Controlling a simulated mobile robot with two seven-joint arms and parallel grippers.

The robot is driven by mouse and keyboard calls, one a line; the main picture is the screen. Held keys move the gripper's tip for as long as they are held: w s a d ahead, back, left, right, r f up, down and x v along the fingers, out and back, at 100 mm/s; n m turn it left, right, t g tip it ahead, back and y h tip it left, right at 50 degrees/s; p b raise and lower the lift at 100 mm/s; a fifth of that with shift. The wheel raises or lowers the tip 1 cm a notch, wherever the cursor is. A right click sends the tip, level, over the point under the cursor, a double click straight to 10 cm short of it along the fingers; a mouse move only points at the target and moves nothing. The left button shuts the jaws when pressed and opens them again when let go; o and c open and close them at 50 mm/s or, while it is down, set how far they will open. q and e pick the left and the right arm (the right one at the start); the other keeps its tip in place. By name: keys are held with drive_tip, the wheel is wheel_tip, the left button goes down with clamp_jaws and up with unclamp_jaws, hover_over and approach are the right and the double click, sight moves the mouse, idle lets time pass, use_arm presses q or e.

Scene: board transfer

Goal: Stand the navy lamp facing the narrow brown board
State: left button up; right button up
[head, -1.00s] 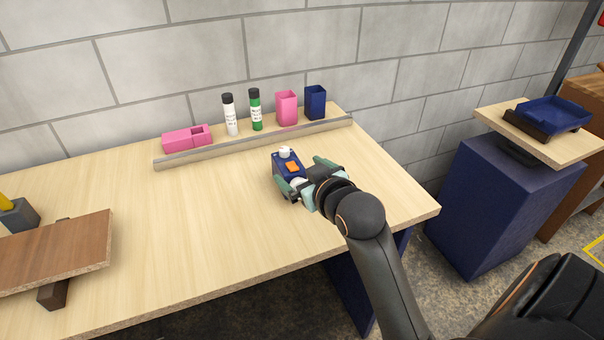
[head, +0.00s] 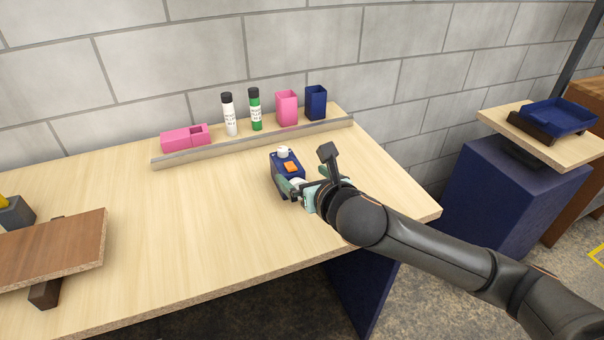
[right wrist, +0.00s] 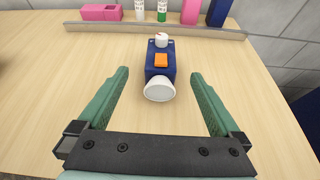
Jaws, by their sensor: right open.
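The navy lamp (head: 276,162) stands on the light wooden table, with a white knob on top, an orange button and a round white lens. In the right wrist view the lamp (right wrist: 154,65) has its lens turned towards my gripper. My right gripper (head: 305,180) is open; in its wrist view the green fingers (right wrist: 160,80) lie left and right of the lamp's lens end, with gaps on both sides. A brown board (head: 55,246) rests on a dark support at the table's left. My left gripper is not in view.
A grey block (head: 15,212) sits behind the brown board. The table's middle is clear. A navy tray (head: 560,115) lies on a separate stand.

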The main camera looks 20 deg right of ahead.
sight(290, 164)
drive_tip(key=b+x, duration=0.1)
drive_tip(key=x, duration=1.1)
drive_tip(key=shift+w+f, duration=0.2)
drive_tip(key=shift+f, duration=0.05)
drive_tip(key=shift+c, duration=0.4)
drive_tip(key=c, duration=1.3)
clamp_jaws()
drive_tip(key=shift+r, duration=0.1)
